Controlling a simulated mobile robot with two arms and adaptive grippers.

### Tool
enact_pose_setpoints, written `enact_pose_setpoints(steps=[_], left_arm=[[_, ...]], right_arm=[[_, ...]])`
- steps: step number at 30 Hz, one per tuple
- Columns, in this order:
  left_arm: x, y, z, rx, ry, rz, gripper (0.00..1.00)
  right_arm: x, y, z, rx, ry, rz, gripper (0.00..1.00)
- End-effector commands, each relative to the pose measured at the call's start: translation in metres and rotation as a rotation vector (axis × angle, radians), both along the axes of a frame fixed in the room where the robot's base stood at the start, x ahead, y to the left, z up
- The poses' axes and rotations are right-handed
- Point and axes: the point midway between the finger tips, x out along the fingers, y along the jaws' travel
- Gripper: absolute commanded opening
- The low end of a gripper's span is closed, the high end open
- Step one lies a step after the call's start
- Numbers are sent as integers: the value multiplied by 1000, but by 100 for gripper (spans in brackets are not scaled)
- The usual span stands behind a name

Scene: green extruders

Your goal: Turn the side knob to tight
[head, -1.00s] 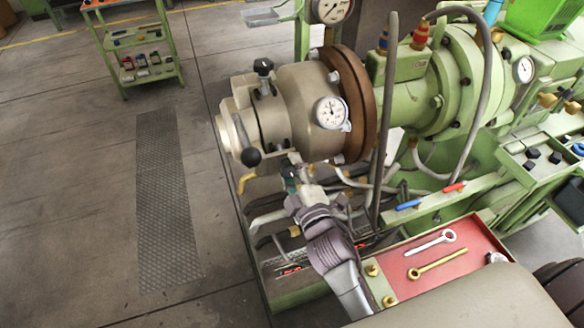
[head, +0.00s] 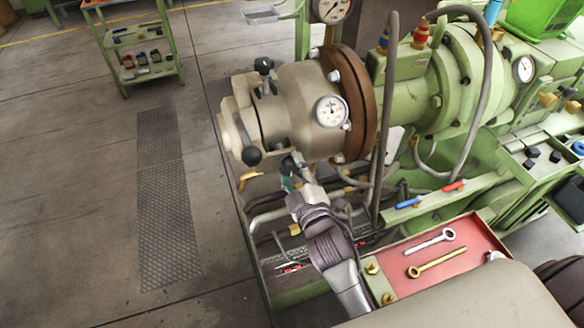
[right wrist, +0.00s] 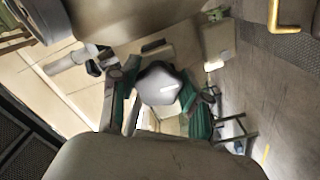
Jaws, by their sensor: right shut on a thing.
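My right gripper (head: 290,172) reaches up from the front to the near lower side of the beige extruder head (head: 285,105). In the right wrist view its teal-padded fingers (right wrist: 163,95) are shut around a rounded grey-white knob (right wrist: 160,84), apparently the side knob. In the head view the gripper and the head's underside mostly hide this knob. A black ball knob (head: 251,158) at the head's front end is just left of the gripper, and a black top knob (head: 264,65) stands above. My left gripper is not in view.
A round dial (head: 331,111) and a brown flange (head: 352,105) are right of the gripper. Grey hoses (head: 386,130) hang close by. A red tray (head: 440,258) with two wrenches lies at lower right.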

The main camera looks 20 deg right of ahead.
Motion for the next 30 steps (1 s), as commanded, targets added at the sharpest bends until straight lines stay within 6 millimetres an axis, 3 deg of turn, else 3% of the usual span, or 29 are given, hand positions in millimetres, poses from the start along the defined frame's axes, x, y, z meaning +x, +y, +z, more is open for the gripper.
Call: enact_pose_setpoints(steps=[1, 5, 17, 30], left_arm=[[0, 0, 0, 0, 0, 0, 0], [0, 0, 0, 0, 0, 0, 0], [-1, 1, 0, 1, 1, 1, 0], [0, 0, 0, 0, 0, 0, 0]], right_arm=[[0, 0, -1, 3, 3, 0, 51], [0, 0, -1, 2, 2, 0, 72], [-6, 0, -1, 1, 2, 0, 72], [-91, -3, -2, 1, 6, -2, 72]])
